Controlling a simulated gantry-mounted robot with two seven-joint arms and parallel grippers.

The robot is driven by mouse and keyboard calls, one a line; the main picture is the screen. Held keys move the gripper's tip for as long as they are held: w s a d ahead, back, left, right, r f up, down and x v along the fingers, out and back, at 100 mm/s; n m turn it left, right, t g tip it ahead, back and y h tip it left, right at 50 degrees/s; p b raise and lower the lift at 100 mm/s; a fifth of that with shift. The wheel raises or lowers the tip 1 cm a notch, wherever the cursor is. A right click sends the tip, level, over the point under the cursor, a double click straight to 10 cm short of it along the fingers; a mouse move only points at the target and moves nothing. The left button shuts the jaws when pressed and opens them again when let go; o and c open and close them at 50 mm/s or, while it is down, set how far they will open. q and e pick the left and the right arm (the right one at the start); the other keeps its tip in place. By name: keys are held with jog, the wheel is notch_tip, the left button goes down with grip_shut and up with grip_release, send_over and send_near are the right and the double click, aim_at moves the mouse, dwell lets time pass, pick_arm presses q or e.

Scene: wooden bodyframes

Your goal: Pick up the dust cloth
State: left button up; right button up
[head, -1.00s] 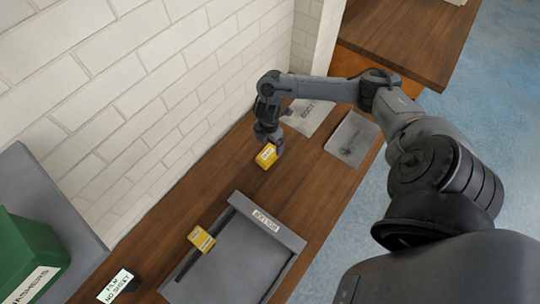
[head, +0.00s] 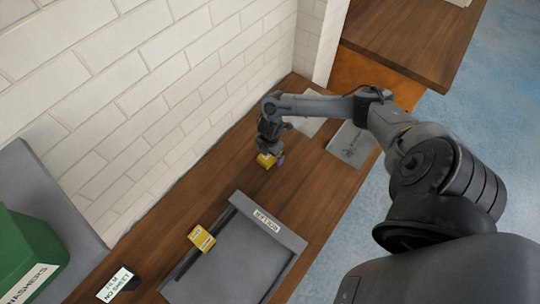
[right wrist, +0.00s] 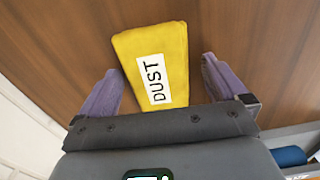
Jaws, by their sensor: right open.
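The yellow dust cloth (head: 264,161), a folded block with a white DUST label, lies on the wooden bench near the wall. It shows clearly in the right wrist view (right wrist: 152,62). My right gripper (head: 268,156) is directly above it, pointing down, and partly hides it in the head view. In the right wrist view the open gripper (right wrist: 160,66) has one purple-padded finger on each side of the cloth, with a gap on both sides. My left gripper is not in view.
A grey tray (head: 232,268) has a second yellow labelled item (head: 201,239) at its left edge. A green bin (head: 28,254) and a small label stand (head: 115,285) are at lower left. Flat grey sheets (head: 351,144) lie right of the gripper. The brick wall runs close behind.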

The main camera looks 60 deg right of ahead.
jog(key=shift+c, duration=0.2)
jog(key=c, duration=1.1)
jog(key=shift+r, duration=0.5)
jog(key=r, duration=0.3)
jog(key=shift+s+d+r+p, duration=0.1)
jog(key=shift+s+r+p, duration=0.15)
jog(key=shift+p, duration=0.05)
jog(key=s+r, duration=0.3)
jog(key=s, duration=0.2)
jog(key=s+d+r+p, duration=0.1)
jog(key=s+r, duration=0.2)
jog(key=s, duration=0.3)
jog(key=shift+d+r, duration=0.25)
jog(key=shift+d, duration=0.05)
